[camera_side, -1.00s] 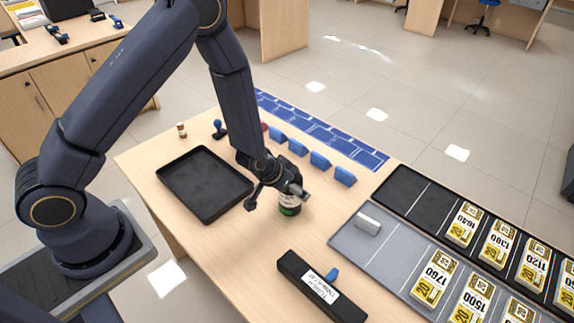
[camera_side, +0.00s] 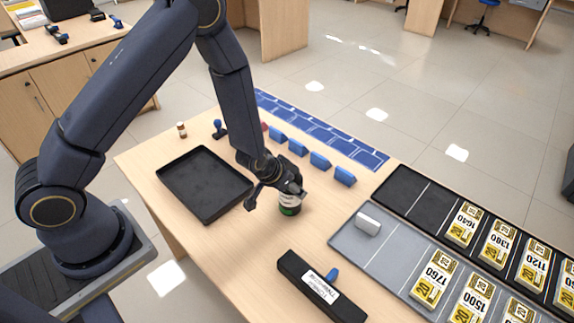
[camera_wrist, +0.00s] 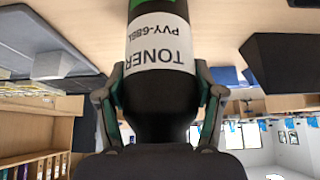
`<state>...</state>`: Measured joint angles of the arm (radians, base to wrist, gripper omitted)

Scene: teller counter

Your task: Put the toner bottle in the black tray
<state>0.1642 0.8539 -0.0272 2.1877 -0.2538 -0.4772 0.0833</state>
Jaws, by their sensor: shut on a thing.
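The toner bottle (camera_side: 289,207) is dark with a white label and a green band near its base. It stands upright on or just above the wooden counter, right of the black tray; I cannot tell if it touches. My gripper (camera_side: 276,191) is shut on the bottle's upper part. In the wrist view the bottle (camera_wrist: 160,50) fills the middle, its label reading TONER, with a finger of my gripper (camera_wrist: 158,95) on each side. The black tray (camera_side: 205,215) is empty and lies flat on the counter, left of my gripper.
A black box with a label (camera_side: 320,291) lies in front. A grey tray (camera_side: 345,240) with a white block and note bundles is to the right.

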